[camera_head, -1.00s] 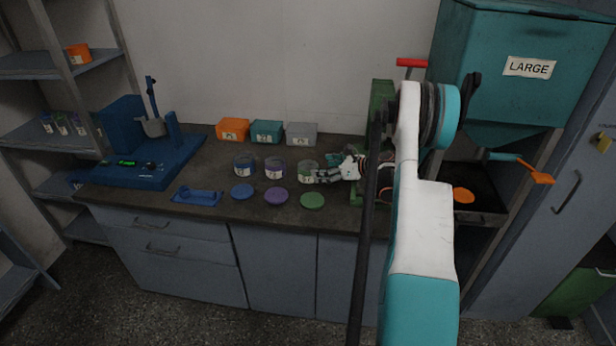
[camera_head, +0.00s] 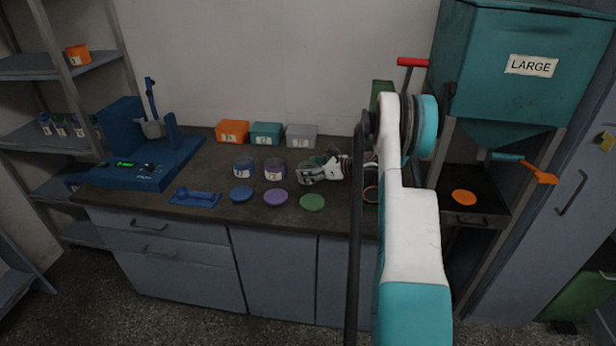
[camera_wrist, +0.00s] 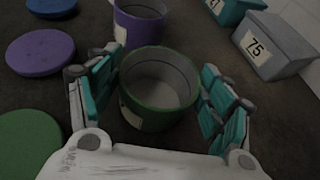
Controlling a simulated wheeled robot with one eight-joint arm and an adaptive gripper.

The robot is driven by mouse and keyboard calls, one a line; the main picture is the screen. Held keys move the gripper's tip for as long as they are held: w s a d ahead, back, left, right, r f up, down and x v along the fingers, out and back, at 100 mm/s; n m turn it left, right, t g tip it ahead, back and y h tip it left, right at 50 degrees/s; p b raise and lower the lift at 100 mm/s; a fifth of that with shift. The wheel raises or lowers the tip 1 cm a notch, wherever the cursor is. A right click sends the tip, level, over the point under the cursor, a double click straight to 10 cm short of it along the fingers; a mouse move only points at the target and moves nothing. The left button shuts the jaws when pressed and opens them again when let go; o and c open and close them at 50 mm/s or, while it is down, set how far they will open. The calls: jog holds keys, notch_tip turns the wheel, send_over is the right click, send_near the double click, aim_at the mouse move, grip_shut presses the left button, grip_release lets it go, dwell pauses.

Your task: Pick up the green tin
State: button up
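The green tin (camera_wrist: 150,119) stands upright and open-topped on the dark worktop, and it looks empty. In the wrist view my gripper (camera_wrist: 160,63) is open, with one finger on each side of the tin. The left finger is very close to its wall; I cannot tell if it touches. The right finger has a small gap. In the head view my gripper (camera_head: 311,170) reaches in from the right at tin height and largely hides the green tin.
A purple tin (camera_head: 275,170) and a blue tin (camera_head: 243,169) stand to the left. Green (camera_head: 312,202), purple (camera_head: 275,198) and blue (camera_head: 241,194) lids lie in front. Orange (camera_head: 232,132), teal (camera_head: 266,134) and grey (camera_head: 301,136) boxes stand behind.

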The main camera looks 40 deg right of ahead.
jog(key=c, duration=0.5)
jog(key=shift+r, duration=0.15)
